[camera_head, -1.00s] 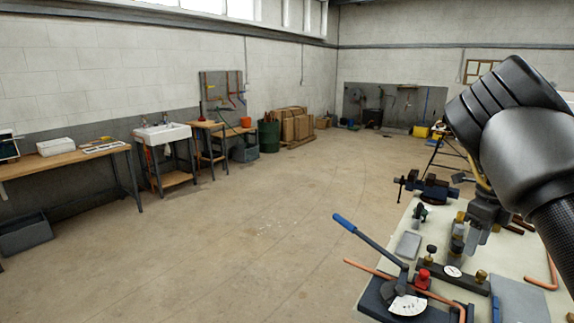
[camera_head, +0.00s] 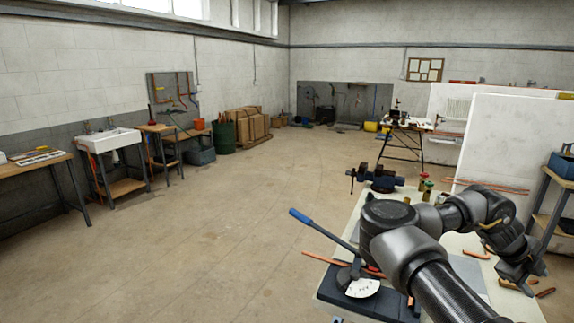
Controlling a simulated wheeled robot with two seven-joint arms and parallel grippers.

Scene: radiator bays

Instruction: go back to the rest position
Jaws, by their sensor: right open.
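My right arm, black and jointed, comes in from the bottom and bends over the workbench to the right. My right gripper (camera_head: 525,281) is at the bench's right part, pointing down, with its jaws open and nothing seen between them. My left gripper is out of view. The pale-topped workbench (camera_head: 333,280) lies under the arm, and much of its top is hidden by it.
A pipe bender (camera_head: 360,287) with a blue-handled lever (camera_head: 318,224) is on the bench's near left, close to my arm. A blue vise (camera_head: 380,180) is at the far edge. White panels (camera_head: 507,145) and a shelf (camera_head: 550,215) stand right. Open floor (camera_head: 225,230) lies left.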

